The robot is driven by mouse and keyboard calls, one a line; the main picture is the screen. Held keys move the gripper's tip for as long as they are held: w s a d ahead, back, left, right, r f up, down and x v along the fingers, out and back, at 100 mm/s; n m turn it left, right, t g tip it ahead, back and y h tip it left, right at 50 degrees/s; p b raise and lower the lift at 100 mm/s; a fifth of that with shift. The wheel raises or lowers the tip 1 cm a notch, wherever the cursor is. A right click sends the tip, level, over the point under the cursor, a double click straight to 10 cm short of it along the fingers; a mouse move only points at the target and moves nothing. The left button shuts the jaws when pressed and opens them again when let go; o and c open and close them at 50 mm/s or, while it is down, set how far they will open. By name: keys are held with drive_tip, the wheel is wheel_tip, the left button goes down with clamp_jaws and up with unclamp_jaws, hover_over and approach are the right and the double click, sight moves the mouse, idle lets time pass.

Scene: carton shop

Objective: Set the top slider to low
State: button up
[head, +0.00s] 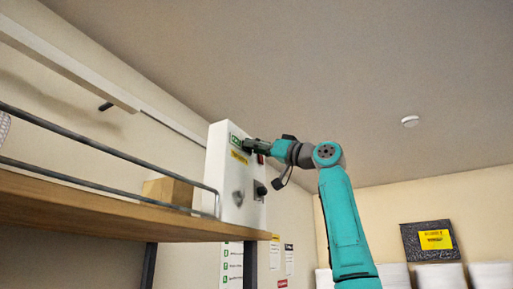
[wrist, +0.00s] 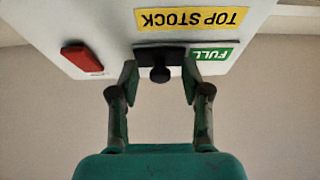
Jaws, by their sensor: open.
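A white panel (head: 222,172) stands at the end of the shelf. The top slider's black knob (wrist: 160,74) shows in the wrist view on a dark track, beside a green FULL label (wrist: 215,54) and a yellow TOP STOCK label (wrist: 190,19). The wrist picture shows the labels upside down. My gripper (wrist: 160,82) is open, with one finger on each side of the knob; whether either touches it I cannot tell. In the head view my gripper (head: 252,146) is at the panel's upper part and hides the slider.
A red switch (wrist: 82,57) sits on the panel near the slider. A lower black knob (head: 261,190) is below my gripper. The wooden shelf (head: 90,207) with metal rails and a cardboard box (head: 168,190) is to the left. Open air lies to the right of my arm.

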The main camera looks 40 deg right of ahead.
sight(235, 137)
clamp_jaws()
drive_tip(key=shift+a, duration=0.1)
drive_tip(key=shift+s+a, duration=0.3)
drive_tip(key=shift+a, duration=0.55)
drive_tip(key=shift+s+a, duration=0.35)
drive_tip(key=shift+a, duration=0.55)
drive_tip(key=shift+s+a, duration=0.3)
drive_tip(key=shift+a, duration=0.55)
unclamp_jaws()
drive_tip(key=shift+a, duration=0.1)
drive_tip(key=shift+s, duration=0.1)
drive_tip(key=v, duration=1.2)
